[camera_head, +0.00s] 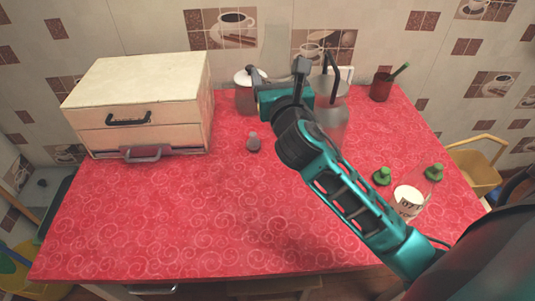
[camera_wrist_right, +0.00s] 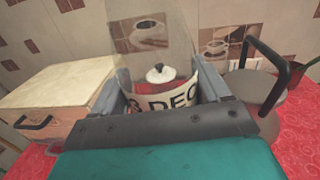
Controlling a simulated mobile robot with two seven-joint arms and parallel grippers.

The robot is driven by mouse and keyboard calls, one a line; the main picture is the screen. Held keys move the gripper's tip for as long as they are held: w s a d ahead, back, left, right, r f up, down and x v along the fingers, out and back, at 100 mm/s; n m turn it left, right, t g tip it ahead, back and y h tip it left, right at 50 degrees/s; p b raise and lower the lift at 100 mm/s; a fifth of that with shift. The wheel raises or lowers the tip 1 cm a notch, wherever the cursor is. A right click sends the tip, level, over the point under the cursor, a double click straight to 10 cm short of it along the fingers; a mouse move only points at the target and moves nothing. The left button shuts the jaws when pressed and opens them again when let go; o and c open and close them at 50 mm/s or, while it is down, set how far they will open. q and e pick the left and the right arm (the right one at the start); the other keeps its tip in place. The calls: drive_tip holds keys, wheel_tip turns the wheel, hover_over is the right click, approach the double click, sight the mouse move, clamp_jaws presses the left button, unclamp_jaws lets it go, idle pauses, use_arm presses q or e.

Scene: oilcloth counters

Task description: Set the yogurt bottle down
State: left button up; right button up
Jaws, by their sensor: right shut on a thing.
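My right gripper (camera_head: 280,82) is shut on a clear bottle, which I take to be the yogurt bottle (camera_head: 278,45). It is held toward the back of the red counter (camera_head: 190,220). In the right wrist view the bottle (camera_wrist_right: 175,102) stands between the fingers and shows a white label with dark letters. The bottle looks upright. Its base is hidden in the head view by my gripper, so I cannot tell whether it touches the counter. My left gripper is not in view.
A cream drawer box (camera_head: 140,95) stands at the back left. A lidded pot (camera_head: 244,98) and a grey kettle (camera_head: 332,120) stand near my gripper. A red cup (camera_head: 381,88), green-topped items (camera_head: 382,177) and a labelled clear container (camera_head: 408,201) are on the right. The front left is clear.

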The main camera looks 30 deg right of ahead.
drive_tip(key=shift+w+d+r+m+g+h, duration=0.25)
drive_tip(key=shift+w+d+r+h, duration=0.15)
drive_tip(key=shift+d, duration=0.15)
drive_tip(key=shift+w+d+r+m+g+h, duration=0.15)
drive_tip(key=shift+w+d+r+m+h, duration=0.15)
drive_tip(key=shift+d, duration=0.25)
drive_tip(key=shift+w+d+f+b, duration=0.15)
drive_tip(key=shift+d+b, duration=0.1)
drive_tip(key=shift+b, duration=0.05)
wheel_tip(320, 180, down, 8)
drive_tip(key=b, duration=0.3)
wheel_tip(320, 180, down, 11)
drive_tip(key=b, duration=0.6)
drive_tip(key=shift+f, duration=0.4)
drive_tip(key=o, duration=1)
drive_tip(key=shift+o, duration=0.7)
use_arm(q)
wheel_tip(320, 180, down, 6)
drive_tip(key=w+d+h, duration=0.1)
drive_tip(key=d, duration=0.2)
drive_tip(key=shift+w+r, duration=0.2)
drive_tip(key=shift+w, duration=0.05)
